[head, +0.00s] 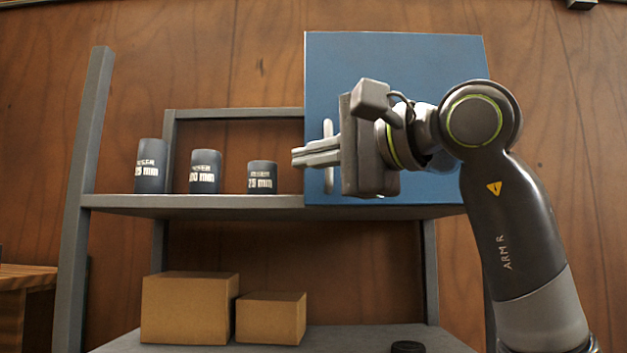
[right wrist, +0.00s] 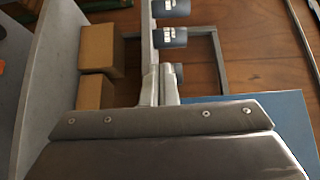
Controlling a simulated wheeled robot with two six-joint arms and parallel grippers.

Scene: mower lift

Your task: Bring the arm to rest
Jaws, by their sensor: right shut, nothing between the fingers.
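My right arm, marked ARM R, rises at the right of the head view and bends left at the top. Its gripper (head: 297,157) is shut and empty, pointing left in front of the left part of the blue cabinet (head: 420,90). The fingers also show in the right wrist view (right wrist: 159,78), together. In the head view the gripper covers part of the cabinet's pale upright handle (head: 328,128). The fingertips appear near the rightmost dark cylinder (head: 262,178); whether they touch anything, I cannot tell. My left gripper is not in view.
Two more dark labelled cylinders, one in the middle (head: 205,172) and one at the left (head: 151,166), stand on the grey upper shelf (head: 200,204). A larger cardboard box (head: 190,308) and a smaller one (head: 270,318) sit on the lower shelf. A small black round thing (head: 407,347) lies there too.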

